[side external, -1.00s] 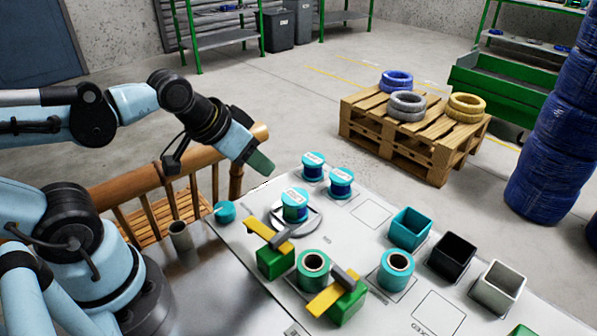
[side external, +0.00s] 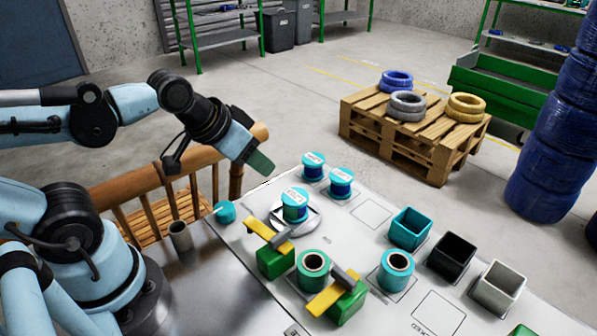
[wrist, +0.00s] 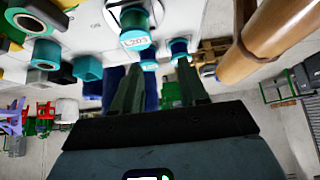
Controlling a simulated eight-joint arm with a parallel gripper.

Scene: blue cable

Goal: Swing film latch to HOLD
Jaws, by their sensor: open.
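Two latch-like units stand on the pale work board: a yellow bar with a grey piece on a green block (side external: 275,262), and a similar yellow bar (side external: 330,292) on a second green block (side external: 348,306). I cannot tell which is the film latch, and no HOLD mark is legible. My gripper (side external: 260,163) is raised beyond the board's back-left corner, well apart from both latches. In the wrist view my gripper (wrist: 158,78) has its two dark green fingers apart with nothing held between them.
A labelled teal spool (side external: 295,204) sits on a round plate near the latches; two more (side external: 313,166) stand behind. Teal rolls (side external: 312,270) stand beside the latches. Open boxes (side external: 409,229) line the right. A bamboo rail (side external: 150,175) runs below my arm.

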